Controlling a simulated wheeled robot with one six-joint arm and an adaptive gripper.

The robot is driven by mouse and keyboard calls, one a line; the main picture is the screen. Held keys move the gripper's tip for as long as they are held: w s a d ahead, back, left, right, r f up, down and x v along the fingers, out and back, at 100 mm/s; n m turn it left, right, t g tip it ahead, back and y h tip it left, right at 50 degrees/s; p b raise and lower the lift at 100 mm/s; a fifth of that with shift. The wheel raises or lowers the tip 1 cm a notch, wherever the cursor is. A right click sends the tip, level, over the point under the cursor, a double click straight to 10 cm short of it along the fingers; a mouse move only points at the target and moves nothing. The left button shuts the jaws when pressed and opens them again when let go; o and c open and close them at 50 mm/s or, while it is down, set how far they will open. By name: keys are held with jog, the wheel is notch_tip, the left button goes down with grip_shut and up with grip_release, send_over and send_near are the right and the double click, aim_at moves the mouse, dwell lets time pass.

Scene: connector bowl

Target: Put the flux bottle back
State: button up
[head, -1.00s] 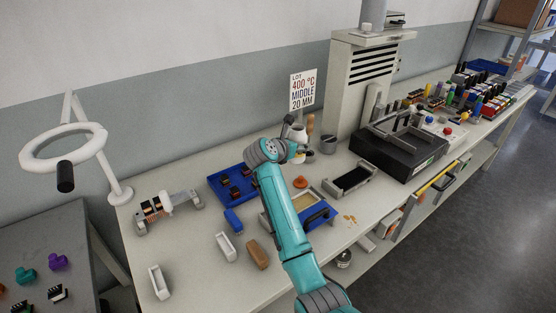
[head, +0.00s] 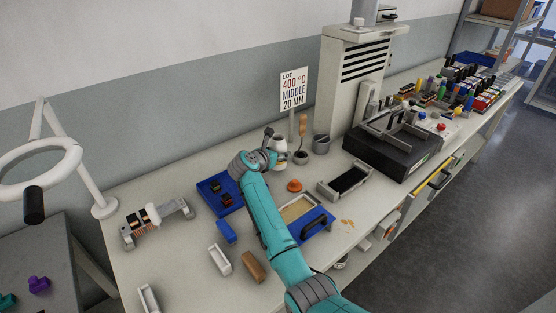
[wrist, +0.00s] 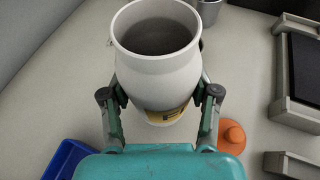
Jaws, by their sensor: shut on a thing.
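The flux bottle (wrist: 152,72) is white with a yellow label low on its side. In the wrist view its open mouth faces the camera and shows a grey inside. My gripper (wrist: 160,95) is shut on it, one finger on each side. In the head view the bottle (head: 279,148) shows just beyond my gripper (head: 270,157), partly covered by it. Whether its base touches the bench cannot be told.
A small pot (head: 301,157) with a wooden-handled tool and a grey cup (head: 321,144) stand close right of the bottle. An orange knob-like piece (head: 294,186), blue bin (head: 219,193) and grey tray (head: 345,181) are nearby. The sign (head: 293,90) stands behind.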

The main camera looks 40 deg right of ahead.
jog(key=shift+f, duration=1.45)
jog(key=shift+f, duration=0.1)
jog(key=o, duration=1.4)
